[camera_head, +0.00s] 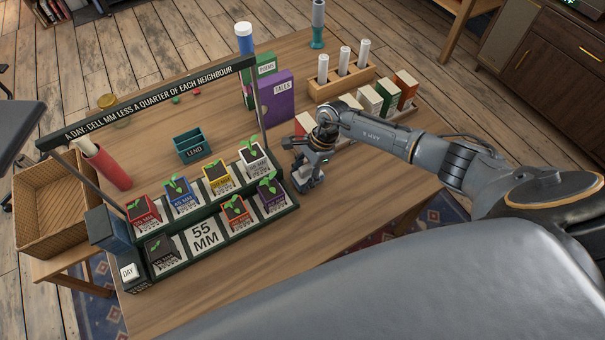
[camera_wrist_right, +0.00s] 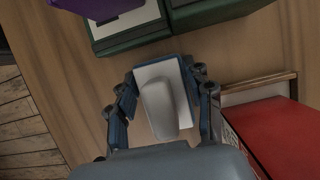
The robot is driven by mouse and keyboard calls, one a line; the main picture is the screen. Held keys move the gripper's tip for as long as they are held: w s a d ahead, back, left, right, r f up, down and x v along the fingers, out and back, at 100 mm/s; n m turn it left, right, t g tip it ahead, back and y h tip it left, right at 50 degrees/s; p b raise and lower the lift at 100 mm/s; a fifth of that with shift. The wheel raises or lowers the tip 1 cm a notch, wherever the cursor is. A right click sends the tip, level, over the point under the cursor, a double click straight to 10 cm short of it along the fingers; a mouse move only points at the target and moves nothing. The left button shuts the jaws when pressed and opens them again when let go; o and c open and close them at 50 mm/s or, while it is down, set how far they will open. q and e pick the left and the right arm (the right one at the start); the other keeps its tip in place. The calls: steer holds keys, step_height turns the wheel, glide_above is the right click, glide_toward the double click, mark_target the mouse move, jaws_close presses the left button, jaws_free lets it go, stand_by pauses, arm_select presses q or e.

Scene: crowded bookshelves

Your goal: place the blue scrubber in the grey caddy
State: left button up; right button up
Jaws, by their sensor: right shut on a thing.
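My right gripper (camera_head: 309,172) is low over the table, just right of the plant stand. In the right wrist view its two fingers (camera_wrist_right: 163,108) are shut on a block with a white face, a pale grey grip and blue at its edge. I take this block to be the blue scrubber (camera_wrist_right: 158,78); in the head view the gripper mostly hides it. I cannot pick out a grey caddy for sure. A slate blue-grey box (camera_head: 105,228) stands at the stand's left end. My left gripper is not in view.
The dark plant stand (camera_head: 263,216) holds several potted seedlings under a lettered bar (camera_head: 160,95). A red book (camera_wrist_right: 275,135) is close beside the right gripper. The table's near right is clear.

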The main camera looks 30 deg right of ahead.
steer(key=shift+f, duration=0.1)
steer(key=o, duration=0.7)
steer(key=shift+c, duration=0.2)
steer(key=o, duration=0.4)
steer(key=shift+o, duration=0.2)
